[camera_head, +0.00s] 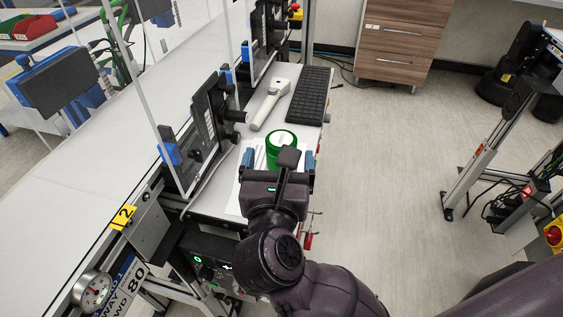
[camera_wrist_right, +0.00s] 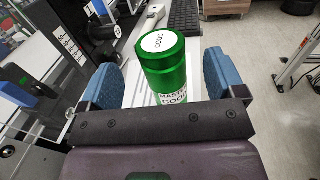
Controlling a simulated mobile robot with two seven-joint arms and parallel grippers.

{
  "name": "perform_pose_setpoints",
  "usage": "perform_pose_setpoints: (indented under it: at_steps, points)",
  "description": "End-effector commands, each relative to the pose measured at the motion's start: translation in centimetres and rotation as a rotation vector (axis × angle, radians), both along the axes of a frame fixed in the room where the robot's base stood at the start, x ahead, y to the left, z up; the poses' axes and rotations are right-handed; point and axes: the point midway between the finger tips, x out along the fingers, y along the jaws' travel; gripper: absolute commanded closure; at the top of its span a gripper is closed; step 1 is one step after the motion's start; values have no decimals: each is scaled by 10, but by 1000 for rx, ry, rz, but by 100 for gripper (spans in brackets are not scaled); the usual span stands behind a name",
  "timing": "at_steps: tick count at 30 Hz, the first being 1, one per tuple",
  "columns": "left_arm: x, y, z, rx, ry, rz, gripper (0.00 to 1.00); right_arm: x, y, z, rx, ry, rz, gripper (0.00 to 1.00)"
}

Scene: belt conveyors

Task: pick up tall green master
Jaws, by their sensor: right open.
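The tall green master (camera_head: 281,143) is a green cylinder with a white top, standing upright on a narrow white shelf beside the conveyor. In the right wrist view the green master (camera_wrist_right: 163,70) shows "GOOD" on its lid and "MASTER GOOD" on its side label. My right gripper (camera_head: 279,160) is open, its blue fingers on either side of the master. In the right wrist view the right gripper (camera_wrist_right: 163,85) has the master between its fingers, with gaps visible on both sides. The master's lower part is hidden behind the gripper body. My left gripper is not in view.
A handheld scanner (camera_head: 270,104) and a black keyboard (camera_head: 309,95) lie behind the master on the shelf.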

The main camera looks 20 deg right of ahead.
Motion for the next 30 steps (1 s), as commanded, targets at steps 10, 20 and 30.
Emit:
perform_pose_setpoints:
  at_steps: [10, 20, 30]
  points:
    - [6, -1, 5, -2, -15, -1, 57, 38, -17, 6, -3, -2, 0, 11]
    - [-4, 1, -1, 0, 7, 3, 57, 46, -21, 5, -1, -1, 0, 11]
    - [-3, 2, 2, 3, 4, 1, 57, 46, -21, 5, -1, -1, 0, 57]
